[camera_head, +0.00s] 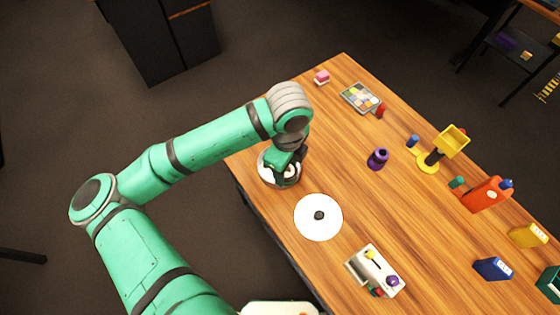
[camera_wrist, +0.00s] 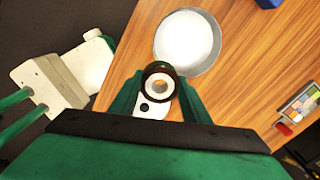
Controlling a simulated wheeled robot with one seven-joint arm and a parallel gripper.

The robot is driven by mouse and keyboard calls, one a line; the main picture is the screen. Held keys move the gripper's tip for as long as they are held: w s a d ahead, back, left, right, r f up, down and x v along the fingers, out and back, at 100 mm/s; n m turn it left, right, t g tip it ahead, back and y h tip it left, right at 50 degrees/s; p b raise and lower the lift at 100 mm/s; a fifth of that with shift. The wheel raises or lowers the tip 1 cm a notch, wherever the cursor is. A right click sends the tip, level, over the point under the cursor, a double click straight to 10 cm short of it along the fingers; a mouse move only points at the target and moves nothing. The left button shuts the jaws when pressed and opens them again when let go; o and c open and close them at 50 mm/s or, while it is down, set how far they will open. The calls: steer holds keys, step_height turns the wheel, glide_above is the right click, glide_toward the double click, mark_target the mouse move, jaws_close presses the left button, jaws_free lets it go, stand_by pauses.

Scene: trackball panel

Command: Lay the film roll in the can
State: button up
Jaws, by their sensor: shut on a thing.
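The film roll (camera_wrist: 147,79) is a dark ring with a pale hub. My gripper (camera_wrist: 158,98) is shut on it, a finger on each side, in the wrist view. The can (camera_wrist: 215,60) is a round, shallow, grey-rimmed dish with a white inside. In the wrist view the roll is by the can's near rim. In the head view my gripper (camera_head: 284,165) covers part of the can (camera_head: 266,177), close to the table's left edge. The roll cannot be made out there. The gap between roll and can is hard to judge.
A white disc (camera_head: 308,228) with a dark centre lies on the table (camera_head: 345,180) beside the can. A purple cup (camera_head: 378,159), a colour palette (camera_head: 360,97), a yellow stand (camera_head: 452,140) and a panel with knobs (camera_head: 376,270) stand around. Bare wood separates them.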

steer(key=w+f, duration=0.2)
steer(key=w+a+f, duration=0.1)
steer(key=w+f, duration=0.2)
steer(key=shift+a, duration=0.2)
steer(key=shift+w+a+f, duration=0.15)
steer(key=shift+w+f, duration=0.6)
steer(key=shift+f, duration=0.1)
steer(key=shift+w+f, duration=0.1)
steer(key=shift+f, duration=1.5)
steer(key=shift+f, duration=0.1)
steer(key=o, duration=1.1)
step_height(320, 180, up, 12)
steer(key=shift+r, duration=0.15)
